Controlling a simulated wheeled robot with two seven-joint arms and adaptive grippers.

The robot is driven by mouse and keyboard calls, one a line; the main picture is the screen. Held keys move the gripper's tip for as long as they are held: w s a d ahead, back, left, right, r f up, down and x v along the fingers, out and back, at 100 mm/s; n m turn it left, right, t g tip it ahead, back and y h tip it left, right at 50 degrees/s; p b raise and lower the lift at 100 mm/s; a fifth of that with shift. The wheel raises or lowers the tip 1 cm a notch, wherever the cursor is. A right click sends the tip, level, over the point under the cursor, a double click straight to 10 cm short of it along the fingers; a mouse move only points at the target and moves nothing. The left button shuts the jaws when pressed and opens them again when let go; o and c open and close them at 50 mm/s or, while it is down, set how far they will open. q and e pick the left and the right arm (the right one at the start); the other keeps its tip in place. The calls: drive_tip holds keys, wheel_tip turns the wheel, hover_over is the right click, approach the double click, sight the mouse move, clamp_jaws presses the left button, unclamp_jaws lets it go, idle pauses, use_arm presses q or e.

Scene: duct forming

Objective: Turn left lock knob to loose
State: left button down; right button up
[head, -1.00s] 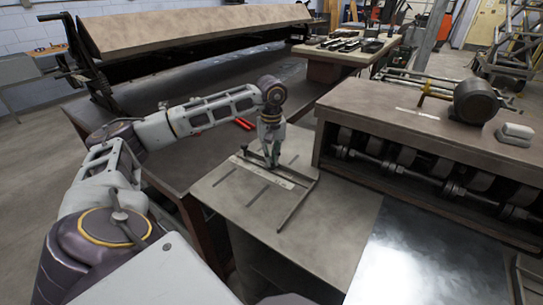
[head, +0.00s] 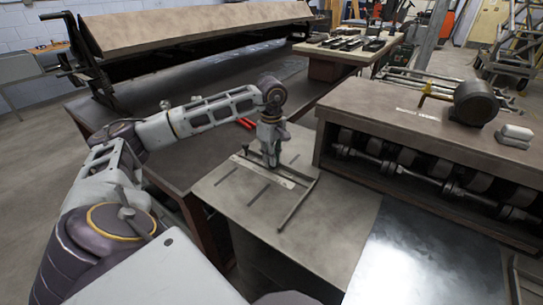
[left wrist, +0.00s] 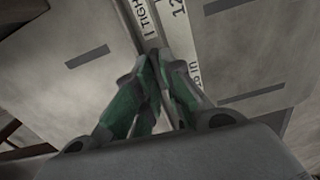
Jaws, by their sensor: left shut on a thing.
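My left gripper (head: 270,160) points down at the guide bar (head: 262,170) on the grey metal table plate (head: 230,200). In the left wrist view its green-padded fingers (left wrist: 158,85) are close together over the bar, beside a white label strip (left wrist: 180,30) with printed lettering and numbers. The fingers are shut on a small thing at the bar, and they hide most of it. I cannot make out the knob's shape or how far it is turned. My right gripper is not seen in any view.
A long rod (head: 298,205) lies along the plate's right side. The roller machine (head: 430,140) stands close to the right, with a motor (head: 476,102) on top. A shiny sheet (head: 405,255) lies in front.

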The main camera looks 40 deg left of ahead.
use_arm(q)
drive_tip(key=shift+n, duration=0.4)
drive_tip(key=c, duration=1.5)
unclamp_jaws()
drive_tip(key=shift+c, duration=0.2)
drive_tip(key=shift+r, duration=0.1)
wheel_tip(320, 180, up, 12)
